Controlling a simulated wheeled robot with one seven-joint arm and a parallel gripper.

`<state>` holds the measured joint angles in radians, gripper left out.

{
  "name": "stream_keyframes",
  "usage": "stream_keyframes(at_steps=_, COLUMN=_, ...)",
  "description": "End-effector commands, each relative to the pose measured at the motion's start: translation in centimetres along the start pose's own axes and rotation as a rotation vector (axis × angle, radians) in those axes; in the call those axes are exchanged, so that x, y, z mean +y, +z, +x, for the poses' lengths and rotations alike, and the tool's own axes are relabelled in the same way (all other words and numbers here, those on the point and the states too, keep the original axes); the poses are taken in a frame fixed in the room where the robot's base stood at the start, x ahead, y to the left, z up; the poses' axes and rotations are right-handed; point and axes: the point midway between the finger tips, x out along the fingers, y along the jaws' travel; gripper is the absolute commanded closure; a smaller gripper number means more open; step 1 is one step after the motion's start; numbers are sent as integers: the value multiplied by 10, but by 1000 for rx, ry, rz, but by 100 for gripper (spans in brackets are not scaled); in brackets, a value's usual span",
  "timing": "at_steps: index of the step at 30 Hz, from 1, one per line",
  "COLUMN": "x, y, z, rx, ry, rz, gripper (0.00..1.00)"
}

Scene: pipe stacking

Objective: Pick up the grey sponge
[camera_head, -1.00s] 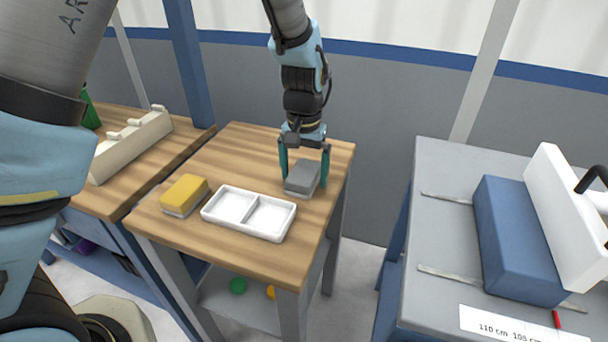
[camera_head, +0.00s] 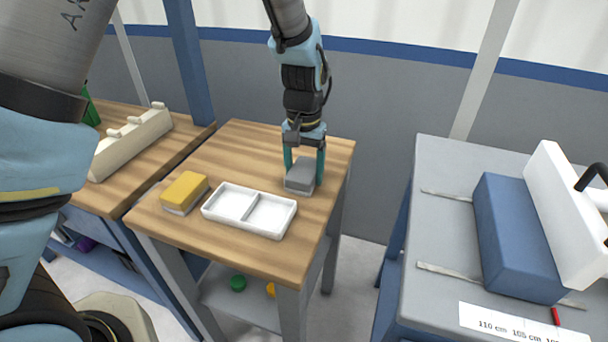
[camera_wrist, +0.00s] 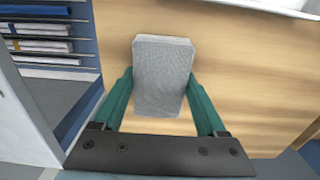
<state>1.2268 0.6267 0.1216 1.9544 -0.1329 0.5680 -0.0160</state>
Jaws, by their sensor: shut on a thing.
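The grey sponge (camera_head: 302,177) sits at the right side of the wooden table, right of the white tray. My gripper (camera_head: 304,166) points down over it, with its two teal fingers closed on the sponge's sides. In the wrist view the grey sponge (camera_wrist: 162,76) lies between the teal fingertips of my gripper (camera_wrist: 161,88), which press against its left and right sides. The sponge appears to rest on the table or just at its surface; I cannot tell if there is any gap.
A white two-part tray (camera_head: 239,220) and a yellow sponge (camera_head: 185,191) lie on the wooden table (camera_head: 243,148), left of the grey sponge. A grey table (camera_head: 432,235) with a blue block (camera_head: 515,238) stands to the right, across a gap. The table's back half is clear.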

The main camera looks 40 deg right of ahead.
Motion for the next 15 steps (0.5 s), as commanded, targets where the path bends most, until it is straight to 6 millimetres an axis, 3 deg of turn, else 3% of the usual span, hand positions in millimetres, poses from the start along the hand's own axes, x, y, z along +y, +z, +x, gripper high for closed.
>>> stream_keyframes(at_steps=8, x=0, y=-1, z=-6, rx=2, ry=1, rz=0, gripper=79)
stream_keyframes(at_steps=15, x=0, y=-1, z=-47, rx=5, ry=1, rz=0, gripper=79)
